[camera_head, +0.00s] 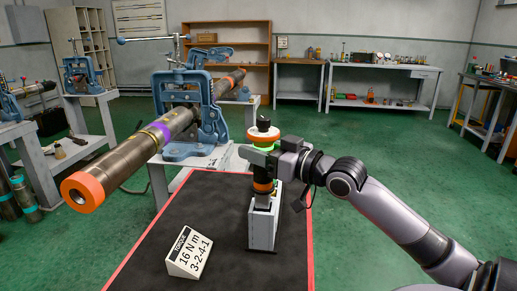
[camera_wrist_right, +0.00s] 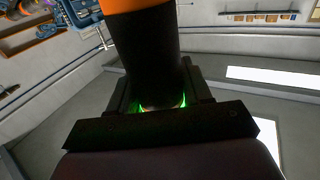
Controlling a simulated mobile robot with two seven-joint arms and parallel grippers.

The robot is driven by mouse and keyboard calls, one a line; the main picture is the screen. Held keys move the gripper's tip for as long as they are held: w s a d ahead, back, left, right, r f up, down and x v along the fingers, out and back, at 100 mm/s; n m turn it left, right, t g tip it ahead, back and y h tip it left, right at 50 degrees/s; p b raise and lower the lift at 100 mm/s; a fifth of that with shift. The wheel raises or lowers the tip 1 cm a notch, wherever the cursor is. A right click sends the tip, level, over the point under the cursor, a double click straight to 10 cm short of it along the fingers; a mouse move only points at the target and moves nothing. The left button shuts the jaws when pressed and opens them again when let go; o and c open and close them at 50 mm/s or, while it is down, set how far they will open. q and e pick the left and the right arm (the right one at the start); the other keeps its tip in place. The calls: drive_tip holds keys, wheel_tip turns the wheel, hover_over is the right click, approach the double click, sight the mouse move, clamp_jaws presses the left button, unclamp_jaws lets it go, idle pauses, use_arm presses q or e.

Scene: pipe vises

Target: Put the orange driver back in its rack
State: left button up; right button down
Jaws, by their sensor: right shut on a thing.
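The orange driver (camera_head: 262,186) stands upright, with a black body, orange bands and a green glowing ring near its top. My right gripper (camera_head: 262,157) is shut on its upper body. In the right wrist view the driver's black body (camera_wrist_right: 146,52) rises between the gripper's fingers (camera_wrist_right: 162,98), with green light at the grip and orange at the top edge. The rack (camera_head: 263,228) is a light grey upright box directly below the driver. The driver's lower end meets the rack's top; how deep it sits inside is hidden. My left gripper is not in view.
A black mat with a red border (camera_head: 225,195) covers the bench. A torque sign (camera_head: 188,252) reading "16 N m 3-2-4-1" stands left of the rack. A long pipe (camera_head: 130,160) with an orange end is clamped in a blue vise (camera_head: 205,110) and juts out leftward.

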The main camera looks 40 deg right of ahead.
sight(259, 170)
use_arm(q)
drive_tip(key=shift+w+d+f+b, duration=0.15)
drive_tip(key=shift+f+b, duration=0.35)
drive_tip(key=shift+b, duration=0.25)
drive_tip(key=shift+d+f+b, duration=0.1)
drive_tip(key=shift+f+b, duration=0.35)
drive_tip(key=shift+b, duration=0.3)
use_arm(e)
drive_tip(key=shift+f, duration=2.25)
drive_tip(key=shift+c, duration=2.1)
unclamp_jaws()
drive_tip(key=shift+f, duration=0.3)
use_arm(q)
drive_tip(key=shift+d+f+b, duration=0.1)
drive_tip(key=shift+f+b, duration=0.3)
drive_tip(key=shift+b, duration=0.15)
use_arm(e)
drive_tip(key=s+d, duration=0.1)
drive_tip(key=s, duration=0.6)
drive_tip(key=shift+d+r, duration=0.15)
drive_tip(key=shift+d, duration=0.05)
drive_tip(key=shift+s, duration=0.15)
